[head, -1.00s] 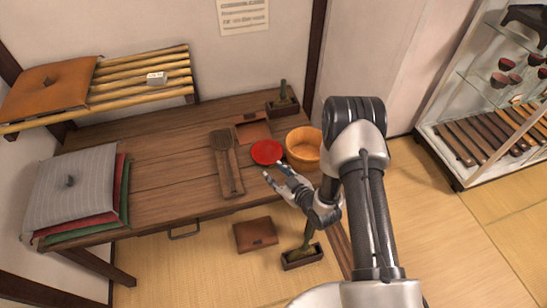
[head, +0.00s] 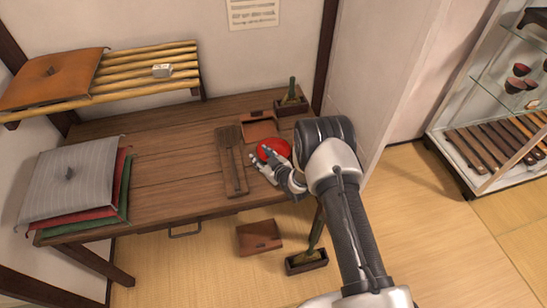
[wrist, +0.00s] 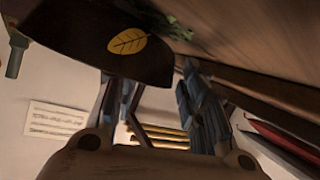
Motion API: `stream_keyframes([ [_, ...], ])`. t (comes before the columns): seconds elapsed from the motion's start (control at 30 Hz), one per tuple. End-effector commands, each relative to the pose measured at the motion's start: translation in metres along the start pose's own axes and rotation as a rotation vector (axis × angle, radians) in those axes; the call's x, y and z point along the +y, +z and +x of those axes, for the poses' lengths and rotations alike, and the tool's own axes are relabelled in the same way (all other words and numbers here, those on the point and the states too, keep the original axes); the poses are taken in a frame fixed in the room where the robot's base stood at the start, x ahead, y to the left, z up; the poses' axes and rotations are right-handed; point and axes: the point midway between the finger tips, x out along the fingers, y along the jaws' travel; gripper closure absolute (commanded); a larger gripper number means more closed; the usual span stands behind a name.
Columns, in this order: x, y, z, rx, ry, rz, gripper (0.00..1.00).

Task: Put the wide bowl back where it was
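The wide bowl, red inside (head: 274,149), stands on the wooden table (head: 165,185), its front partly hidden by my gripper. In the wrist view its dark brown outside with a gold leaf (wrist: 95,45) fills the upper left. My gripper (head: 259,155) is at the front left of the bowl, with its fingers apart. In the wrist view the fingers (wrist: 155,85) have a gap between them; the left fingertip is hidden behind the bowl. I cannot tell whether they touch.
A long wooden holder (head: 231,160) lies left of the bowl. A brown tray (head: 259,128) and a boxed brush (head: 291,102) stand behind. Stacked cushions (head: 75,185) fill the table's left. A brown box (head: 258,237) and another brush (head: 307,260) are on the floor.

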Motion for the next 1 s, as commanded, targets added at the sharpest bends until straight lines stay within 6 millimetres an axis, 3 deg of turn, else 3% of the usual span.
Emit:
stream_keyframes([
  [0.1, 0.0004, 0.0000, 0.0091, 0.001, 0.001, 0.000, 0.61],
  [0.33, 0.0008, -0.0012, 0.0095, 0.000, 0.001, 0.000, 0.61],
  [0.9, 0.0007, -0.0009, 0.0092, 0.000, 0.001, 0.000, 0.99],
  [1.0, 0.0006, -0.0006, 0.0092, -0.001, 0.001, 0.000, 1.00],
])
